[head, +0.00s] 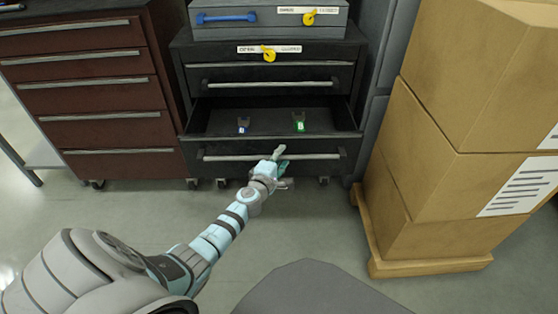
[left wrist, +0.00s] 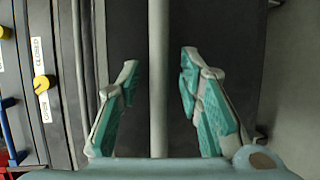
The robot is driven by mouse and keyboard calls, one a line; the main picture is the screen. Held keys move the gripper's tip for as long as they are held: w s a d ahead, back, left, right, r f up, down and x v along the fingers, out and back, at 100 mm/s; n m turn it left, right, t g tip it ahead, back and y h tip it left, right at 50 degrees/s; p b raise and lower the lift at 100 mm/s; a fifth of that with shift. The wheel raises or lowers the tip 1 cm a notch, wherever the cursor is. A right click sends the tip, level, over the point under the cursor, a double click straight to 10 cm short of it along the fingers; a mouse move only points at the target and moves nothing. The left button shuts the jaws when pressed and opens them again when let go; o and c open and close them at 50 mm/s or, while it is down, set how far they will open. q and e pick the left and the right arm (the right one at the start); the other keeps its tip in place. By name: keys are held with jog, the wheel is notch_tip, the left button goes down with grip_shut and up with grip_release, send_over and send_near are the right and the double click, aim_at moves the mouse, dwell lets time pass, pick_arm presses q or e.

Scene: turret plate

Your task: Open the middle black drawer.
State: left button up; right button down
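The black cabinet (head: 180,75) has a shut drawer (head: 232,75) near its top. Below it, a black drawer (head: 330,150), apparently the middle one, stands pulled out with its inside showing. Its pale bar handle (head: 230,157) runs across the front; the bar also shows in the left wrist view (left wrist: 158,110). My left gripper (head: 281,154) is at the handle, right of its middle. In the left wrist view its fingers (left wrist: 158,62) are open on either side of the bar, with gaps on both sides. My right gripper is out of view.
Small blue (head: 243,125) and green-marked (head: 299,122) items lie in the open drawer. A grey case (head: 225,32) sits on the cabinet. A brown drawer cabinet (head: 100,95) stands left. Stacked boxes (head: 425,160) on a pallet (head: 430,267) stand right. Floor in front is clear.

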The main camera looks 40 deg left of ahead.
pick_arm(q)
grip_shut()
